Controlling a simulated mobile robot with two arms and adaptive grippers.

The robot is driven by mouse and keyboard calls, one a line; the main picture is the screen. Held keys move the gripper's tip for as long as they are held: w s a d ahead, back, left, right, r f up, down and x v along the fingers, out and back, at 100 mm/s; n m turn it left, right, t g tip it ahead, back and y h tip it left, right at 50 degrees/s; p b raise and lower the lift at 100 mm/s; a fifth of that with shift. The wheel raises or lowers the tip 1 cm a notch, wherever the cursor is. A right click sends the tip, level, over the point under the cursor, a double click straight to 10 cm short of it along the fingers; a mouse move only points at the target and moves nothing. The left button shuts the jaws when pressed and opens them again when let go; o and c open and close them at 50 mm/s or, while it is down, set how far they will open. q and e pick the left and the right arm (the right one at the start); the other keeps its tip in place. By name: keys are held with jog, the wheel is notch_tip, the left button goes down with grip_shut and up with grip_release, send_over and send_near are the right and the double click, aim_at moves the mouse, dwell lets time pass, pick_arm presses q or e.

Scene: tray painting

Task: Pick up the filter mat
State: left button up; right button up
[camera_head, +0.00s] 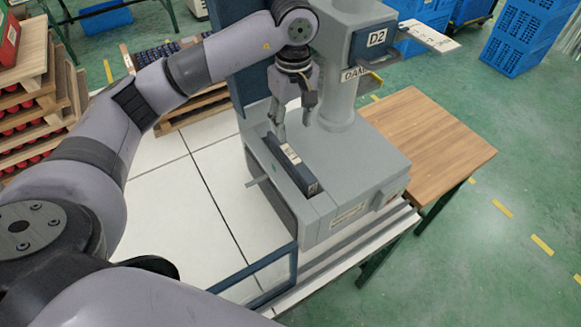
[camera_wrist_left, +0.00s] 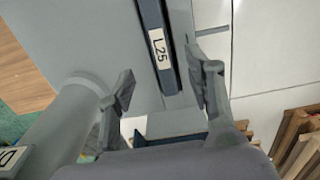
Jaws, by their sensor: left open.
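A dark blue narrow piece with a white label (camera_head: 302,172) lies along the top of the grey machine. I take it to be the filter mat, seen by its edge. In the left wrist view its label reads L25 (camera_wrist_left: 159,48). My left gripper (camera_head: 291,115) is open and empty, pointing down close above the far end of the piece. In the left wrist view the fingers (camera_wrist_left: 162,80) stand apart, one to each side of the piece's line, apparently not gripping it. How deep the piece sits is hidden. My right gripper is not in view.
The grey machine's column (camera_head: 341,95), with a D2 sign, rises beside my left gripper. A wooden table (camera_head: 430,140) stands at right. Wooden racks with red items (camera_head: 35,95) stand at left. The white tabletop (camera_head: 165,215) left of the machine is clear.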

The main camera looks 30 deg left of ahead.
aim_at(291, 153)
pick_arm(q)
jog(key=f, duration=0.2)
jog(key=f+p, duration=0.1)
jog(key=shift+w+a+f, duration=0.15)
jog(key=shift+a+f, duration=0.05)
jog(key=shift+f, duration=0.2)
notch_tip(291, 153, down, 2)
jog(key=shift+w+f+p, duration=0.1)
jog(key=shift+p, duration=0.2)
jog(key=shift+d+f, duration=0.1)
jog(key=shift+f, duration=0.05)
jog(key=shift+f+p, duration=0.25)
jog(key=shift+p, duration=0.1)
jog(key=f+p, duration=0.2)
jog(key=f, duration=0.1)
jog(key=shift+w+a+f, duration=0.15)
jog(key=shift+a+f, duration=0.15)
jog(key=shift+a, duration=0.1)
jog(key=shift+f, duration=0.6)
jog(key=shift+c, duration=1.2)
jog(key=c, duration=0.8)
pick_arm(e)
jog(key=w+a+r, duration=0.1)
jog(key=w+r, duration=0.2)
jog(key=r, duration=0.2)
